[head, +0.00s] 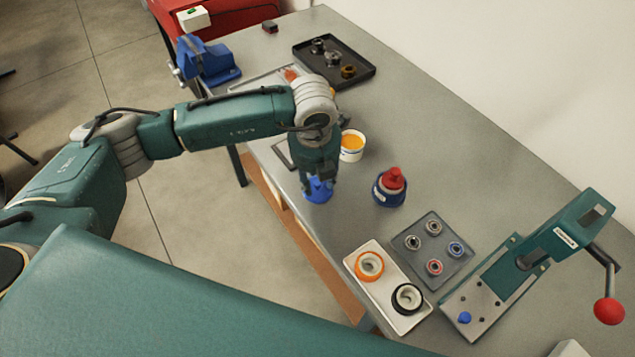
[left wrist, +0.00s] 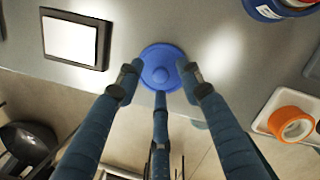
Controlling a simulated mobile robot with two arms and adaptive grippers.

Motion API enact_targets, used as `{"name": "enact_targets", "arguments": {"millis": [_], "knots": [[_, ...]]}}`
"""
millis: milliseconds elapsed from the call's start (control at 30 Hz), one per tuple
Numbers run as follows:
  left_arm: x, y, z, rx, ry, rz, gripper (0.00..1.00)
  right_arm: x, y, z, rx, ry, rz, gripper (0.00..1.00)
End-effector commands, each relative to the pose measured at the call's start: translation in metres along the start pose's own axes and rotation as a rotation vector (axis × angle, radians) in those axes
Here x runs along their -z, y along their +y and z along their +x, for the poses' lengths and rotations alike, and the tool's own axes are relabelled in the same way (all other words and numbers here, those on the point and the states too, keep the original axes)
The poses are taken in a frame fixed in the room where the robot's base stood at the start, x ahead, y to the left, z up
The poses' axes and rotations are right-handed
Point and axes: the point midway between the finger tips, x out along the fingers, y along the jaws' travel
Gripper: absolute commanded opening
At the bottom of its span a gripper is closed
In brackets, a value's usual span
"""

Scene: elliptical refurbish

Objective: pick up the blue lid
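The blue lid (head: 318,190) lies on the grey workbench (head: 440,165) near its front edge, directly under my left gripper (head: 318,174). In the left wrist view the lid (left wrist: 162,55) is a round disc with a small knob in its middle. The fingers of my left gripper (left wrist: 160,78) are spread around the lid, with two tips by its left and right sides and a third finger at the near side. The gripper looks open, and I cannot tell whether the tips touch the lid. My right gripper is not in view.
A blue container with a red top (head: 390,187) and a white tub of orange contents (head: 352,145) stand close by. A white tray with rings (head: 388,306), a grey tray (head: 440,270) and a green lever press (head: 540,250) lie to the right. A blue vise (head: 210,62) stands at the far left.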

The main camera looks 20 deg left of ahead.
Motion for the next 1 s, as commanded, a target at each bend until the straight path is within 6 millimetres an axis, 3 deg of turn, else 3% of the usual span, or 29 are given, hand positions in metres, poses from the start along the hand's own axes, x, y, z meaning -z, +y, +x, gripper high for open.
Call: {"name": "enact_targets", "arguments": {"millis": [267, 467, 1000], "knots": [[0.0002, -0.0002, 0.005, 0.0, -0.001, 0.001, 0.37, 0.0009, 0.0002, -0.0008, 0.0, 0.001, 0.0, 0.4], [0.0001, -0.0003, 0.0046, 0.0, -0.001, 0.001, 0.02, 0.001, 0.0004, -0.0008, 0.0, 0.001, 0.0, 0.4], [-0.0023, -0.0009, -0.0044, 0.002, -0.003, 0.001, 0.01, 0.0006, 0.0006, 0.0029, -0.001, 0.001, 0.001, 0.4]]}}
